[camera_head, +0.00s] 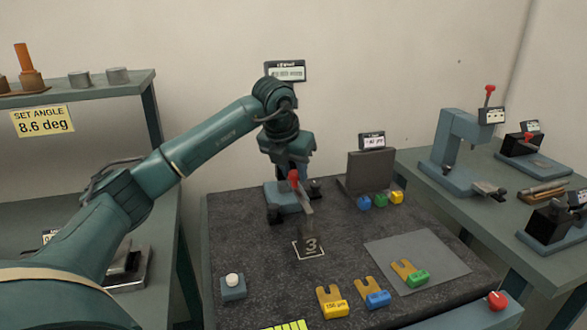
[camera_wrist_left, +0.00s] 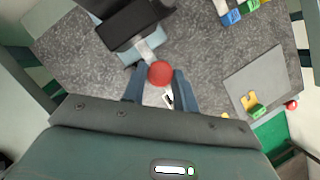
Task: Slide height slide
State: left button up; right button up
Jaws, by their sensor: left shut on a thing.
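The height slide's red knob (camera_head: 293,175) sits on a stand with a blue base (camera_head: 283,197) at the back of the dark granite table. In the left wrist view the red knob (camera_wrist_left: 160,73) is between the two fingers of my left gripper (camera_wrist_left: 161,88). In the head view my left gripper (camera_head: 297,183) reaches down over the stand and is shut on the knob. The gripper and wrist hide most of the stand's column. A small display (camera_head: 285,70) shows above my wrist; its text is too small to read. My right gripper is not in view.
A marked square "3" (camera_head: 308,248) lies in front of the stand. Several yellow forked gauges with coloured handles, such as the blue one (camera_head: 376,299), lie near a grey mat (camera_head: 440,262). A white button (camera_head: 232,281) is at front left. A dark upright block (camera_head: 370,172) stands right.

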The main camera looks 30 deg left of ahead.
aim_at(294, 174)
pick_arm(q)
grip_shut()
jog(key=shift+r, duration=0.1)
